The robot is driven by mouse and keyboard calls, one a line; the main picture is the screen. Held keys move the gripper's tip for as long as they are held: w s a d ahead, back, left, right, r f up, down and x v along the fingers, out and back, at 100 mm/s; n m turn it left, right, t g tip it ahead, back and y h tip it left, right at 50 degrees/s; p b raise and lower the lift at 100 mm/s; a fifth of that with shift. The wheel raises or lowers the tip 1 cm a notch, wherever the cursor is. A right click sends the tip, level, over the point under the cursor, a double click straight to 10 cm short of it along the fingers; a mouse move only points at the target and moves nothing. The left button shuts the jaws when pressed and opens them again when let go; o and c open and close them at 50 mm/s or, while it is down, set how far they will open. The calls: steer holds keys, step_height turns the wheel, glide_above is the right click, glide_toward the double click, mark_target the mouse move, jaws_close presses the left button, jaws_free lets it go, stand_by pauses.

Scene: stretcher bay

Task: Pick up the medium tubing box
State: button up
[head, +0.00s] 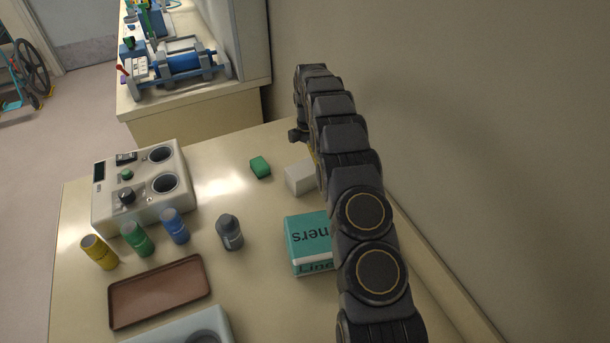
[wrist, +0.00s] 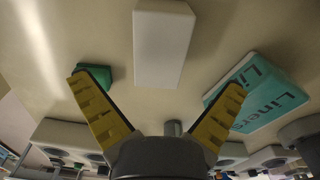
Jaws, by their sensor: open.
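A plain white box (head: 299,178) stands on the table beside my arm; no label shows on it, and I cannot tell for sure that it is the tubing box. It also shows at the top middle of the wrist view (wrist: 163,40). My gripper (wrist: 157,86) is open and empty, its yellow-padded fingers spread apart, with the white box lying between and beyond their tips. In the head view my arm hides most of the gripper and the right side of the box. A small green block (head: 260,167) lies left of the white box.
A teal Liners box (head: 308,240) stands close in front of the white box. A dark bottle (head: 230,232), coloured cylinders (head: 174,226), a brown tray (head: 160,291) and a device with round wells (head: 140,186) fill the left. A wall borders the right.

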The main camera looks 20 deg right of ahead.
mark_target(305, 168)
steer(key=f, duration=0.7)
steer(key=shift+a+f, duration=0.15)
steer(key=shift+a, duration=0.05)
steer(key=c, duration=1.1)
